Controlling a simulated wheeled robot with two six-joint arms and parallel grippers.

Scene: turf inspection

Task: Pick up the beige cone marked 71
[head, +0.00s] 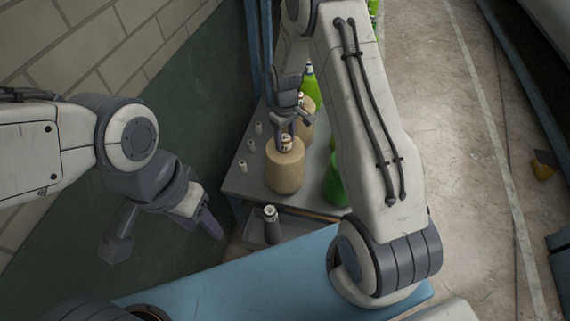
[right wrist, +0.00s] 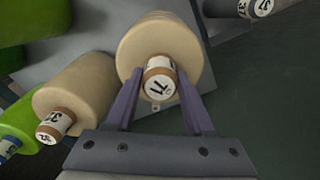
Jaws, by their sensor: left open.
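The beige cone marked 71 (head: 285,172) stands upright near the front of the grey table in the head view. In the right wrist view the same cone (right wrist: 152,42) has its brown and white neck label, reading 71, facing the camera. My right gripper (right wrist: 160,82) is open, with one finger on each side of the neck and small gaps showing. In the head view my right gripper (head: 284,138) is at the cone's top. My left gripper (head: 210,226) is open and empty, away at the lower left.
A second beige cone (right wrist: 85,88) and a green one (right wrist: 18,128) stand close by. In the head view another green one (head: 335,182) is partly hidden by my right arm. A dark cone (head: 271,228) stands on a lower shelf. Small pale pegs (head: 250,145) line the table (head: 236,184).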

